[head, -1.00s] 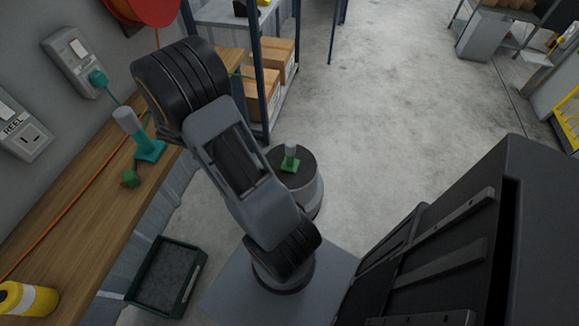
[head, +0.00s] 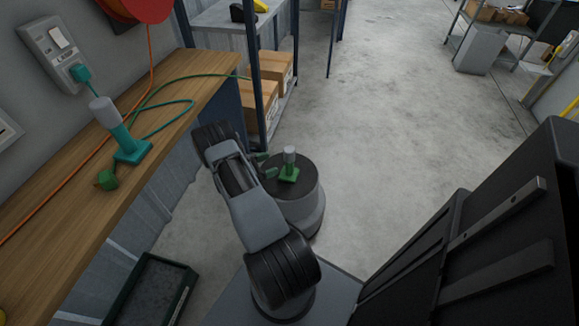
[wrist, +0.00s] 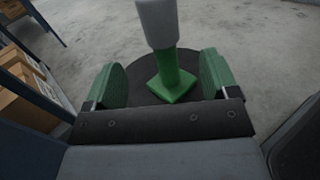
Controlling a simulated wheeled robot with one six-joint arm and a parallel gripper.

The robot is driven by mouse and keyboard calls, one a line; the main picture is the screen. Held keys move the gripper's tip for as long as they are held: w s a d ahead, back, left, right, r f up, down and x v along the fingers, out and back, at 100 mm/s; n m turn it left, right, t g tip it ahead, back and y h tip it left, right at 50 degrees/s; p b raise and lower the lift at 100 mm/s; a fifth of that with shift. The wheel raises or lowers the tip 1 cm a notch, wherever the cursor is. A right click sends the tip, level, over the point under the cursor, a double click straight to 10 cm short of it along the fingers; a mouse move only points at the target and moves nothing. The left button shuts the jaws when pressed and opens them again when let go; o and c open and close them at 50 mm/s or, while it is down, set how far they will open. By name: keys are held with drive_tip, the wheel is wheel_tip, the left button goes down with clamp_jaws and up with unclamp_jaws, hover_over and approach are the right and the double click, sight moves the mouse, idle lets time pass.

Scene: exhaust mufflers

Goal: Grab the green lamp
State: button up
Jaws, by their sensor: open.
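The green lamp (head: 288,174) has a grey-white top and a green post and square base. It stands upright on a dark round drum top (head: 310,189). My gripper (head: 265,165) is just to the left of the lamp in the head view, low over the drum. In the wrist view the lamp (wrist: 174,70) stands ahead, between the lines of my two green fingers (wrist: 164,84). The fingers are spread, with a gap on each side of the lamp. The lamp's upper end is cut off at the wrist view's top edge.
A shelf post (head: 262,80) and cardboard boxes (head: 276,66) stand behind the drum. Floor to the right is open.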

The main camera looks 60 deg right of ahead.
sight(289, 155)
drive_tip(key=shift+b+x, duration=0.65)
drive_tip(key=shift+x, duration=3.95)
drive_tip(key=shift+s, duration=0.1)
drive_tip(key=shift+r, duration=0.1)
drive_tip(key=shift+c, duration=0.2)
drive_tip(key=c, duration=1.3)
clamp_jaws()
drive_tip(key=shift+r, duration=0.1)
